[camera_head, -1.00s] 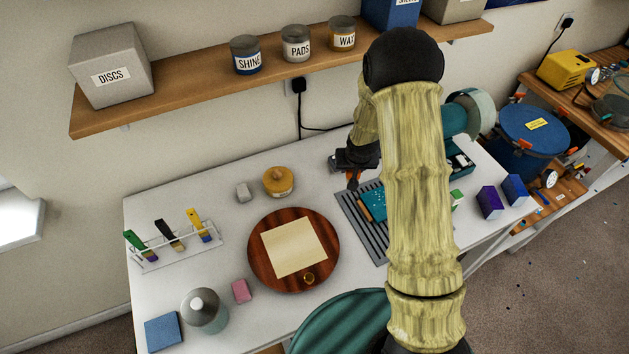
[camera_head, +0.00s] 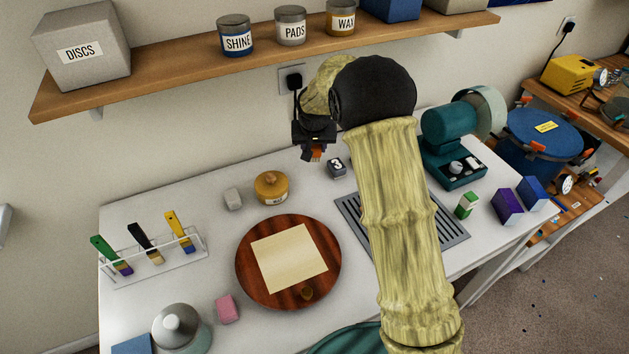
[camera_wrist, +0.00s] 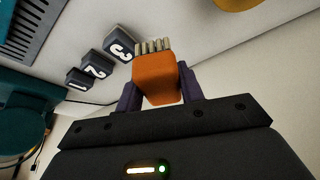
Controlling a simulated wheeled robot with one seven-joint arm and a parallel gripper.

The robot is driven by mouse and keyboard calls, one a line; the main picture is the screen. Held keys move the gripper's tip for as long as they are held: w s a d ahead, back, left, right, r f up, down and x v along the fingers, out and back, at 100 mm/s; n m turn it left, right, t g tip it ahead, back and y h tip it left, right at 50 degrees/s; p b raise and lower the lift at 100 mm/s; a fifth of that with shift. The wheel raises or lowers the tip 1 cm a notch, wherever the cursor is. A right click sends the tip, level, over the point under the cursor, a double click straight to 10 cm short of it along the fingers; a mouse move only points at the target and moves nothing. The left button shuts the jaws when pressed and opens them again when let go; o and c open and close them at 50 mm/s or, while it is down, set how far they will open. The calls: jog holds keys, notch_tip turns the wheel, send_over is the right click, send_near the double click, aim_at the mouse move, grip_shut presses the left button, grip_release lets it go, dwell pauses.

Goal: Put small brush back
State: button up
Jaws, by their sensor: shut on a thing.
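My gripper (camera_head: 313,150) is shut on an orange block with pale bristle-like tips, which looks like the small brush (camera_wrist: 157,78). In the head view only a bit of orange shows between the fingers. The gripper is held above the back of the white table, near the wall outlet, clear of the tabletop. A clear rack (camera_head: 160,260) at the table's left holds a green brush (camera_head: 108,252), a black brush (camera_head: 145,240) and a yellow brush (camera_head: 178,230), all leaning.
A round wooden board (camera_head: 250,283) with a cream sheet, a yellow-lidded jar (camera_head: 271,187) and a grey slotted mat (camera_head: 455,228) lie on the table. Dark numbered blocks (camera_wrist: 119,44) stand behind the mat. A shelf (camera_head: 180,72) overhangs the back. My arm hides part of the mat.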

jog(key=shift+s+a+f, duration=0.1)
jog(key=shift+a+f, duration=0.1)
jog(key=p, duration=0.1)
send_over(311, 177)
jog(key=s, duration=0.2)
jog(key=f, duration=0.5)
jog(key=shift+w+f, duration=0.1)
jog(key=shift+w, duration=0.1)
jog(key=shift+d+f, duration=0.1)
jog(key=shift+f, duration=0.2)
jog(key=shift+f+p, duration=0.4)
jog(key=shift+f, duration=1.5)
jog(key=o, duration=1)
jog(key=shift+f, duration=0.1)
jog(key=shift+w, duration=0.1)
